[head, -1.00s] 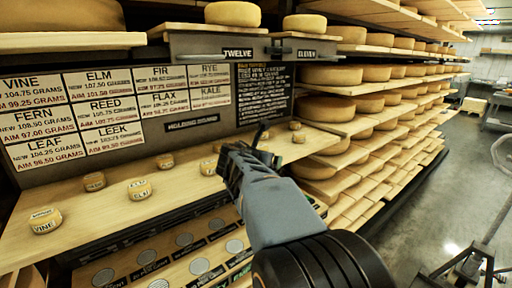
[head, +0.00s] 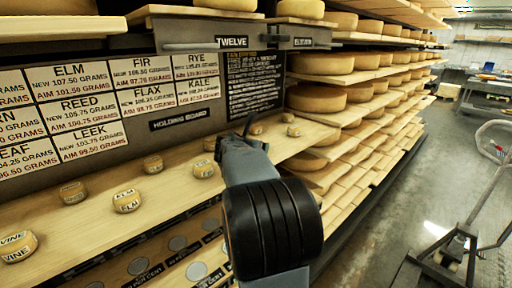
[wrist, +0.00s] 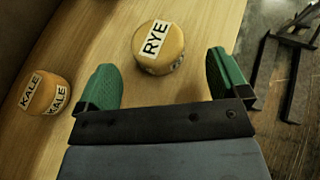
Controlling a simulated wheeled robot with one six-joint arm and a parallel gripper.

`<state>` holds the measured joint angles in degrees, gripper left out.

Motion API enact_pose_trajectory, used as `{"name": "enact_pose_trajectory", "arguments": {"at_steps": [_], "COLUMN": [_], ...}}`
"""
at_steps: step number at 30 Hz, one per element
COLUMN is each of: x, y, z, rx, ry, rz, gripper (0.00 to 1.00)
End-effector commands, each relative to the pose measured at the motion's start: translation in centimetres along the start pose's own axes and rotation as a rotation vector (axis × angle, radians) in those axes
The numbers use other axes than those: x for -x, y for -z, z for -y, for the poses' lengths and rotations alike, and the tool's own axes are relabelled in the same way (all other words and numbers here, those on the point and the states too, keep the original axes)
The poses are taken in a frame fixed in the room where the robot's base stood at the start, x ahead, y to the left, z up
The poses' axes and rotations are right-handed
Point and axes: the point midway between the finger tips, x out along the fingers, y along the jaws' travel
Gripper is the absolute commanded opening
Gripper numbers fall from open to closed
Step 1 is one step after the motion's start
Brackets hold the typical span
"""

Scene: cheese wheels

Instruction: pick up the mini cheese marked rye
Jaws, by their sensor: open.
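The mini cheese marked RYE (wrist: 158,47) is a small round orange-tan wheel with a white label, standing on a pale wooden board (wrist: 95,45) in the wrist view. My gripper (wrist: 162,80) is open, with its green fingers apart. The RYE cheese lies just beyond the fingertips, roughly centred between them and not held. A cheese marked KALE (wrist: 45,93) sits to the left, outside the left finger. In the head view my forearm hides most of my gripper, and labels on the small cheeses near it are too small to read.
In the head view, cheeses marked ELM (head: 127,201) and VINE (head: 17,246) stand on the board to the left. A label wall (head: 110,100) rises behind. Shelves of large wheels (head: 319,97) fill the right, and the floor (head: 400,215) beside them is open.

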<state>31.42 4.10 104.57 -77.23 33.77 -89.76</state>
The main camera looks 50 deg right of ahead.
Motion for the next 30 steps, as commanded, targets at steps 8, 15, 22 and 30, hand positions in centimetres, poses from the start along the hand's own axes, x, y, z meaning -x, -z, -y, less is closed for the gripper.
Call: {"name": "enact_pose_trajectory", "arguments": {"at_steps": [8,15,22,30], "x": [-2.3,-5.0,-5.5,-5.4], "y": [-0.1,-0.1,-0.1,0.0], "z": [-0.2,-0.4,-0.4,-0.4], "rx": [0.002,0.001,0.002,0.002], "ry": [0.0,-0.002,-0.004,-0.004], "rz": [-0.003,-0.001,0.0,0.0], "gripper": [0.93,0.93,0.93,0.78]}}
